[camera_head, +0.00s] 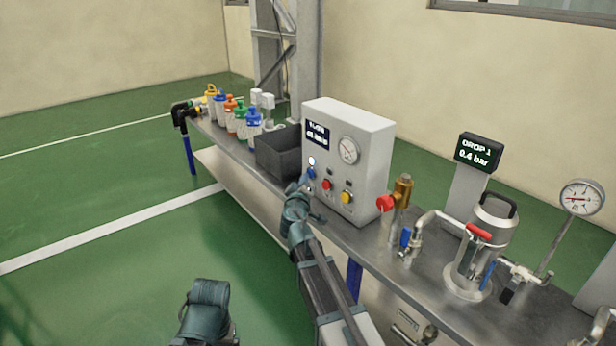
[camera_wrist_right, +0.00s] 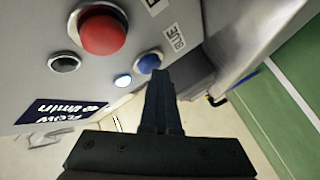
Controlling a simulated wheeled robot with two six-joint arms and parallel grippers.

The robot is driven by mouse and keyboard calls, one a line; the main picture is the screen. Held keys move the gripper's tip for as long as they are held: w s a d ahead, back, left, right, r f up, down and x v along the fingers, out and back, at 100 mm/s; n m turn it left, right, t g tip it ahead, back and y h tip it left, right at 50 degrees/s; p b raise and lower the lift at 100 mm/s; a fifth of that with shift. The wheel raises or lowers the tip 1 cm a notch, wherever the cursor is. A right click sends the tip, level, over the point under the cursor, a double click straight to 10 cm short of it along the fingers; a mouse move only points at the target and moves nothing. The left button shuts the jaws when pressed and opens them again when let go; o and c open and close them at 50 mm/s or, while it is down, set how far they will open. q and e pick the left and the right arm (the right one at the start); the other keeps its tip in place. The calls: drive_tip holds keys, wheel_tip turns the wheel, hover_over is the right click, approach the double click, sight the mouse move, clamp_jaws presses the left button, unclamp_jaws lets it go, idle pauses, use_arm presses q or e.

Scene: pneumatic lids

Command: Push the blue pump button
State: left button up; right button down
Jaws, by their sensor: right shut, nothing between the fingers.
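The blue pump button (camera_head: 311,173) is on the front of the light grey control box (camera_head: 375,165), below a lit white lamp (camera_head: 311,161). In the right wrist view the blue button (camera_wrist_right: 149,62) shows beside a label reading BLUE. My right gripper (camera_head: 302,183) is shut and empty, its fingertips close to the blue button. In the right wrist view the fingertips (camera_wrist_right: 160,76) overlap the button's lower edge; I cannot tell whether they touch it.
A red button (camera_head: 327,184) and a yellow button (camera_head: 346,197) sit to the right of the blue one. A dark bin (camera_head: 278,155) and several colour-lidded bottles stand left of the box. A brass valve (camera_head: 402,191) and a steel vessel (camera_head: 490,235) stand to its right.

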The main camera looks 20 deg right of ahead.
drive_tip(key=s+a, duration=0.2)
drive_tip(key=a, duration=0.3)
drive_tip(key=shift+a, duration=0.35)
drive_tip(key=shift+s, duration=0.15)
drive_tip(key=s+a+f+g+y+p, duration=0.25)
drive_tip(key=s+a+g+p, duration=0.2)
drive_tip(key=s, duration=0.75)
drive_tip(key=s+a+f+g+y+p, duration=0.1)
drive_tip(key=s+a+f+g+p, duration=0.35)
drive_tip(key=s, duration=0.65)
drive_tip(key=s+a+f+g+y+p, duration=0.2)
drive_tip(key=s+a+g, duration=0.45)
drive_tip(key=s, duration=0.55)
wheel_tip(320, 180, up, 37)
drive_tip(key=w+d+m+p, duration=0.1)
drive_tip(key=p, duration=3.6)
drive_tip(key=shift+f+g, duration=0.1)
drive_tip(key=shift+g, duration=0.15)
